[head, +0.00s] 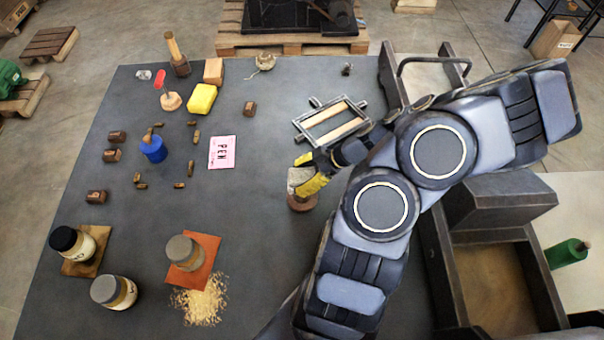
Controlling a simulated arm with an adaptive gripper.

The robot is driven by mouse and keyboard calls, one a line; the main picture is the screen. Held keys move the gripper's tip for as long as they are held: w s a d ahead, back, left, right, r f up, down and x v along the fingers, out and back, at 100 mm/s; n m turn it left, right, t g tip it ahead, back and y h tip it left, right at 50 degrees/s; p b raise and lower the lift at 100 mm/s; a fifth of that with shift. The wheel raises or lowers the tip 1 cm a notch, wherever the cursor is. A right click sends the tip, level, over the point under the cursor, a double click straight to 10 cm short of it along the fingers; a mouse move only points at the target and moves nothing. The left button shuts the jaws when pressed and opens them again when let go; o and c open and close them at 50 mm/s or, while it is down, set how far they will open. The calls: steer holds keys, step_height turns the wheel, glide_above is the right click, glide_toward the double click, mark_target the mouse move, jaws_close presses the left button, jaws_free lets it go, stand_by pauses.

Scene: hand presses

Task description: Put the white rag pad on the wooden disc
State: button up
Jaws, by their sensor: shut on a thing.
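The white rag pad (297,175) looks like a small greyish-white block right of the table's middle. My gripper (304,181), with yellow-marked fingers, reaches in from the right and is shut on the pad. A brown wooden disc (302,205) shows just below the pad and fingers in the picture, partly hidden by them. The pad overlaps the disc's upper side in this view. I cannot tell whether they touch or a gap lies between them.
A metal frame (326,106) with wooden bars lies behind my gripper. A pink PEN card (222,152), a blue pot (153,149) and a yellow sponge (201,99) are to the left. Jars stand at the front left. Table between card and disc is clear.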

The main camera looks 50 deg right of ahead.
steer(key=shift+f, duration=0.15)
steer(key=o, duration=1.1)
